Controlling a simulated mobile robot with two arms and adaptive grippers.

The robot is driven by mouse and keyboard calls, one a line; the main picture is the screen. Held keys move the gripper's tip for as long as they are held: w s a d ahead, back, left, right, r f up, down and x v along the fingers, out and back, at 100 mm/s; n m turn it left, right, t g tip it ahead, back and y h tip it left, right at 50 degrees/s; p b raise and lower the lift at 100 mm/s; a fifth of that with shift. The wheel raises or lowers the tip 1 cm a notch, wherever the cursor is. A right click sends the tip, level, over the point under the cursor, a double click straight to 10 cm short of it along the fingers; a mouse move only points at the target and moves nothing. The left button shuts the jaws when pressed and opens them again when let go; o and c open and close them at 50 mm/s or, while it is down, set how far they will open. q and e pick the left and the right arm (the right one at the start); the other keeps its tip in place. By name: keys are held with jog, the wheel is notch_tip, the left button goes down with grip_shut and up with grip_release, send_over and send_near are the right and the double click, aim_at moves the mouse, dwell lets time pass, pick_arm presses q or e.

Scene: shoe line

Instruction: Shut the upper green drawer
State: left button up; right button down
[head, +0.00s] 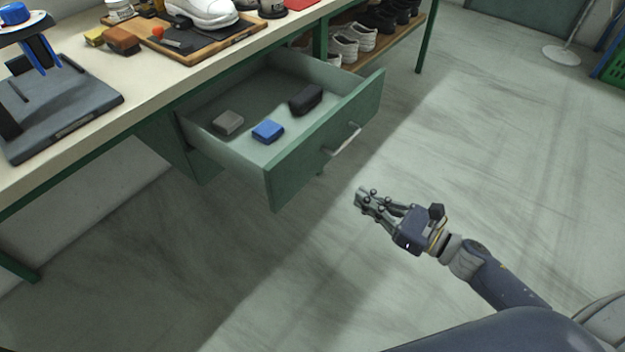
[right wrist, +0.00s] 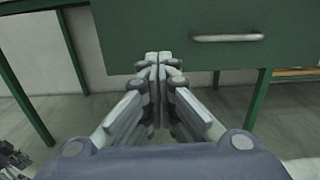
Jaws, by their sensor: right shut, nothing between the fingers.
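The upper green drawer (head: 322,158) stands pulled out from under the workbench in the head view, with a pale bar handle (head: 343,146) on its front. A grey block, a blue block and a black block lie inside it. My right gripper (head: 361,197) is shut and empty, in front of the drawer front and apart from the handle. In the right wrist view the shut fingers (right wrist: 160,62) point toward the drawer front (right wrist: 150,30), with the handle (right wrist: 228,38) to their right. Whether the fingertips touch the front cannot be told there. My left gripper is not seen in the head view.
The workbench top (head: 150,90) carries a wooden tray (head: 185,50) with a white shoe, brushes and a dark grey stand (head: 60,105). A lower shelf (head: 385,48) holds several shoes. A green bench leg (head: 427,38) stands beyond the drawer.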

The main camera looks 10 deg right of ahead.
aim_at(308, 166)
jog(key=x, duration=1.2)
jog(key=shift+w, duration=0.15)
jog(key=shift+w+a, duration=0.35)
jog(key=shift+w, duration=0.05)
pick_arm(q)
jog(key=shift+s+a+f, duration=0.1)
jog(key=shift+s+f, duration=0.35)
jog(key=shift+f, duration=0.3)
pick_arm(e)
jog(key=shift+w, duration=0.1)
jog(key=shift+a, duration=0.1)
